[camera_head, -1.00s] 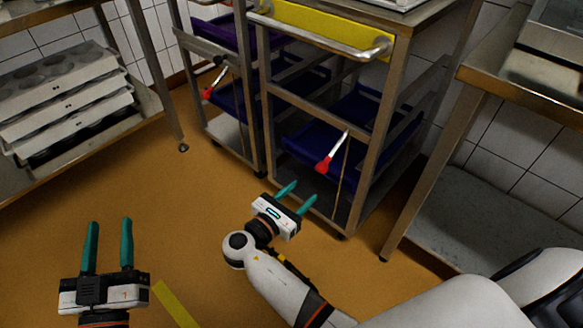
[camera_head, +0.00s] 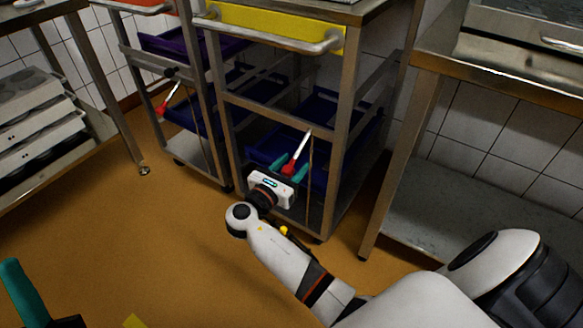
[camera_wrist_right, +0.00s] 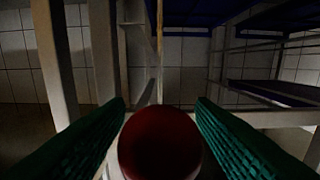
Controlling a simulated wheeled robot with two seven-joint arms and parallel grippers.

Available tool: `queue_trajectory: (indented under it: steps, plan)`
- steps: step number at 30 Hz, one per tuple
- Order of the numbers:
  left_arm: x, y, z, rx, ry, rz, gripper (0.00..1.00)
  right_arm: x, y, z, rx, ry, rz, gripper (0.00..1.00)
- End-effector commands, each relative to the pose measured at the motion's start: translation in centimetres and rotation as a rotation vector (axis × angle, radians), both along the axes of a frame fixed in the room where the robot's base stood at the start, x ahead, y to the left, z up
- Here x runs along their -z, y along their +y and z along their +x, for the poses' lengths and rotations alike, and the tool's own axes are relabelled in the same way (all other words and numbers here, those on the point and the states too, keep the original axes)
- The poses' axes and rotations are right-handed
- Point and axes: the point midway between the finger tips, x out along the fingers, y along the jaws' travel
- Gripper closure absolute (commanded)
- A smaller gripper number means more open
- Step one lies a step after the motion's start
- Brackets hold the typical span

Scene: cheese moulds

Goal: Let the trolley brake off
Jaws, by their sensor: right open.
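The trolley with the yellow panel (camera_head: 275,22) stands at the centre. Its brake lever has a white shaft (camera_head: 302,145) and a red knob (camera_head: 289,168), and slants down from a low crossbar. My right gripper (camera_head: 293,165) is open, with its green fingers around the knob. In the right wrist view the red knob (camera_wrist_right: 160,145) sits between the two open fingers; contact with them cannot be told. My left gripper shows only one green finger (camera_head: 20,290) at the lower left corner; the rest is cut off.
A second trolley (camera_head: 133,52) with its own red-tipped lever (camera_head: 162,110) stands to the left. A steel table (camera_head: 425,62) is at the right, and a rack with stacked grey moulds (camera_head: 40,120) at the far left.

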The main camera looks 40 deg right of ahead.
Motion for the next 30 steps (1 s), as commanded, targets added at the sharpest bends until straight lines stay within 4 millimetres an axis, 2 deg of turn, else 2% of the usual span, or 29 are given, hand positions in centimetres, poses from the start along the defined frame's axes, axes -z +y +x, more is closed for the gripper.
queue_trajectory:
  steps: [8, 18, 26, 30]
  plan:
    - [-0.1, 0.0, -0.1, 0.001, -0.01, -0.004, 0.58, 0.0, -0.2, 0.1, 0.0, 0.0, 0.0, 0.5]
    - [-0.1, 0.0, -0.1, 0.0, -0.009, -0.003, 0.58, 0.0, -0.1, 0.1, 0.0, 0.0, 0.001, 1.0]
    - [-0.1, 0.0, 0.1, 0.0, 0.003, 0.001, 0.58, -0.1, -0.2, 0.1, 0.0, 0.001, 0.003, 1.0]
    - [0.7, -0.2, 1.4, -0.006, 0.103, 0.031, 0.58, -0.2, -0.5, 0.1, 0.0, 0.006, 0.01, 1.0]
